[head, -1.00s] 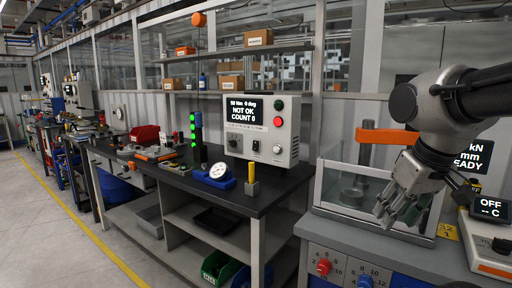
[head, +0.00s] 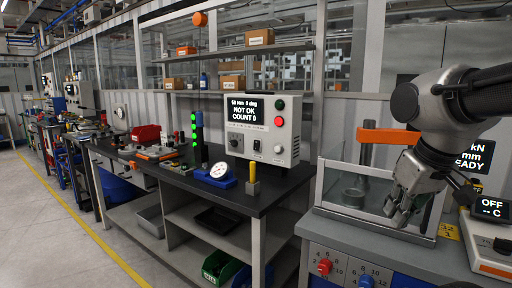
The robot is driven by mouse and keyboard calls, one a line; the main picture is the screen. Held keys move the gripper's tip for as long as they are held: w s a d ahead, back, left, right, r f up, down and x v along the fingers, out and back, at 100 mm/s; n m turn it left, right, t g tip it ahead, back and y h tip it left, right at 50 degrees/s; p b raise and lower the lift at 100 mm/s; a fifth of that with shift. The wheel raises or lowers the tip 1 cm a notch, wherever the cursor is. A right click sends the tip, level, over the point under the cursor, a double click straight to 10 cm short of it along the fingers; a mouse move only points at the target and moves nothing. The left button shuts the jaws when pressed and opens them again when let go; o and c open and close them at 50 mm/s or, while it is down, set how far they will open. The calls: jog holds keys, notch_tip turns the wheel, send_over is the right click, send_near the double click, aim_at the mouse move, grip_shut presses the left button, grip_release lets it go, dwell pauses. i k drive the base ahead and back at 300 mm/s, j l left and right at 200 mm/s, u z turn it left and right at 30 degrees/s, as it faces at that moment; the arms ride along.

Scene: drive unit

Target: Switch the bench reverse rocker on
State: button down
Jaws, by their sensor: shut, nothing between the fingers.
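The grey control box (head: 262,128) stands at the back of the dark workbench (head: 240,196). Its screen (head: 243,108) reads NOT OK, COUNT 0. A green button (head: 280,104) and a red button (head: 279,121) are on its right side. A dark knob (head: 235,143) and small light controls (head: 277,149) sit along its lower front; I cannot tell which is the reverse rocker or its position. My gripper (head: 394,214) is shut and empty, pointing down at the right, in front of the clear-walled guard and well apart from the box.
A clear-walled guard (head: 345,187) with an orange bar (head: 388,136) stands on the right-hand bench. A blue-based dial gauge (head: 218,172) and a yellow-topped post (head: 252,178) stand before the control box. Open floor (head: 45,215) lies at the left.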

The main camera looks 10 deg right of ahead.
aim_at(256, 143)
jog(key=i+j+u, duration=0.15)
jog(key=i+j, duration=1.75)
